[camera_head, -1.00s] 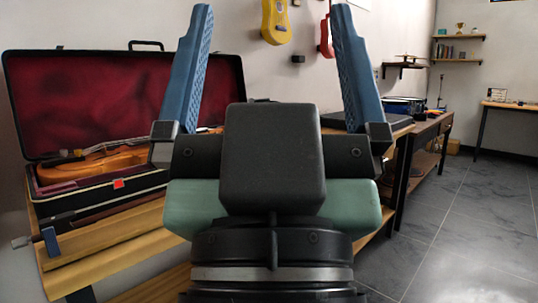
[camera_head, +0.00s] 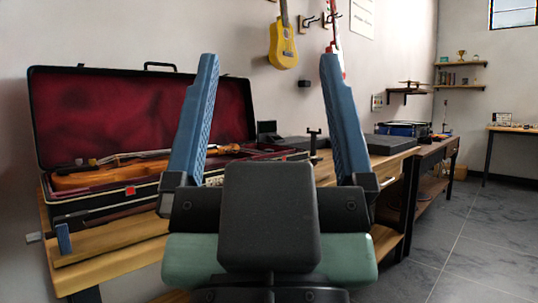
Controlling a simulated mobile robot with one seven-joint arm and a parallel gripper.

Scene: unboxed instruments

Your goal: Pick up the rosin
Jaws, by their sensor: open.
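I cannot make out the rosin for certain in the head view. My gripper (camera_head: 270,75) is open, its two blue fingers pointing up and apart with nothing between them. It stands in front of the bench, and its dark body hides part of the bench top. A small blue block (camera_head: 63,238) stands near the bench's left front corner; I cannot tell what it is. An open black case (camera_head: 150,198) with red lining lies on the bench to the left, with an orange-brown violin (camera_head: 95,180) inside.
The wooden bench (camera_head: 115,238) extends to the right behind my gripper. A small dark stand (camera_head: 313,143) and a flat black case (camera_head: 390,143) are on its right part. A yellow ukulele (camera_head: 283,45) hangs on the wall. Open grey floor (camera_head: 450,250) lies to the right.

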